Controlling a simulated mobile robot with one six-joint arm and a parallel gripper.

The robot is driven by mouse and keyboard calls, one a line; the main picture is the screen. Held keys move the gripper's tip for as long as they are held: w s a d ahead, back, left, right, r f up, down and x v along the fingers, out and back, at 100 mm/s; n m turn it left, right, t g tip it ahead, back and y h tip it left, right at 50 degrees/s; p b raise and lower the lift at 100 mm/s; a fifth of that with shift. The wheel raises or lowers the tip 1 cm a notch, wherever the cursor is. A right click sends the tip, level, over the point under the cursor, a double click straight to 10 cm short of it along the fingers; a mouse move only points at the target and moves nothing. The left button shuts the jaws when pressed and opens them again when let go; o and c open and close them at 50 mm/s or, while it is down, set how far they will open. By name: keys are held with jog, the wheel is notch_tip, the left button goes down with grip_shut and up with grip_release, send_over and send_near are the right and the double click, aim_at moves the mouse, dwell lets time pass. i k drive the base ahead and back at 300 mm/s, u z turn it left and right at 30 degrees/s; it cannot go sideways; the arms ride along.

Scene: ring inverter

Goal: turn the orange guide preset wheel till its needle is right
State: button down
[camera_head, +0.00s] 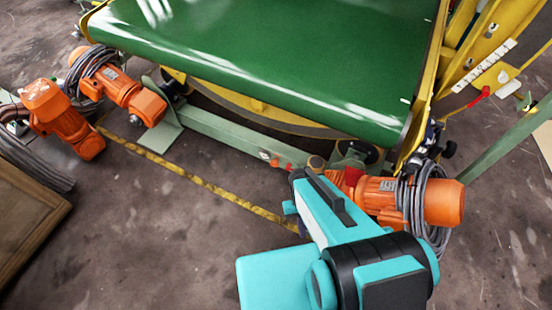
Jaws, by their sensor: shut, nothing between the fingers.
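My teal arm comes up from the bottom right, and my gripper (299,182) is at its upper left end, beside the front right corner of the green belt. Its fingers look small and dark and are shut, with nothing seen between them. A small brownish-orange round knob (317,162) lies just beyond the gripper. I cannot tell if it is the guide preset wheel, or if the fingers touch it. No needle can be made out clearly. My arm hides part of the area below the knob.
The green belt (270,60) fills the top middle. An orange motor with coiled grey cable (440,203) stands right of my arm, and two orange motors (62,120) stand at left. A pale green frame bar (225,135) runs below the belt. Bare floor lies at lower left.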

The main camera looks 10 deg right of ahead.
aim_at(274, 163)
jog(key=u, duration=0.45)
jog(key=k, duration=1.35)
jog(key=u, duration=0.65)
jog(key=i, duration=1)
jog(key=u, duration=0.15)
